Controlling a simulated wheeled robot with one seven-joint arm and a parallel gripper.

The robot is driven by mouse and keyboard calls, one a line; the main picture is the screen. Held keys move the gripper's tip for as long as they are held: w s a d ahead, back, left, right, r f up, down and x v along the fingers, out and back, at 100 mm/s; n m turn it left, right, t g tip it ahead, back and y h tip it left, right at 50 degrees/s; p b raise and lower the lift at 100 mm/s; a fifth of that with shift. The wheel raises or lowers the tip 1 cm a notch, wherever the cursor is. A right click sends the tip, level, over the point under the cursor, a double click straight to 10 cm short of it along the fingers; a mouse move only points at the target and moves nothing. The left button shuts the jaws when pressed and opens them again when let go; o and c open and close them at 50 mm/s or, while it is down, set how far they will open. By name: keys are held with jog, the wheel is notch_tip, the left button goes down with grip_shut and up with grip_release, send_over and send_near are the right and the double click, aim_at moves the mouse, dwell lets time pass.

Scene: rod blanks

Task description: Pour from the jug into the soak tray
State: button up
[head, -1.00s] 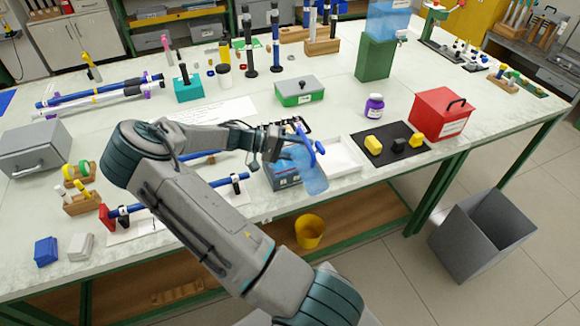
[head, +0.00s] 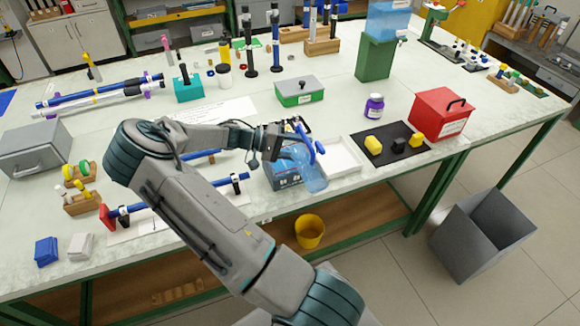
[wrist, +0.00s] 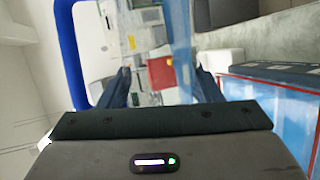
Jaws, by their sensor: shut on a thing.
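The jug (head: 310,174) is see-through pale blue with a darker blue handle. My gripper (head: 283,142) is shut on it and holds it tilted near the table's front edge. In the wrist view, the jug's pale wall (wrist: 182,45) shows between my gripper's fingers (wrist: 165,85), and the blue handle (wrist: 68,55) is at the left. The white, shallow soak tray (head: 345,160) lies just right of the jug in the head view. The jug covers part of its left side. I cannot make out any liquid flowing.
A blue and grey box (head: 283,178) stands close by the jug, partly hidden. A black mat (head: 375,153) with yellow and black pieces lies right of the tray. A purple-labelled bottle (head: 374,107) and red box (head: 441,113) stand behind. A grey bin (head: 481,235) is on the floor.

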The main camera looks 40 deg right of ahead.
jog(key=shift+w+r, duration=0.1)
jog(key=shift+r, duration=0.05)
dwell(0.3)
dwell(1.1)
jog(key=shift+f+b, duration=0.55)
jog(key=shift+b, duration=0.3)
jog(key=shift+s+a+f+m+t+b, duration=0.15)
jog(key=shift+s+m+t+b, duration=0.25)
jog(key=shift+m+t+b, duration=0.25)
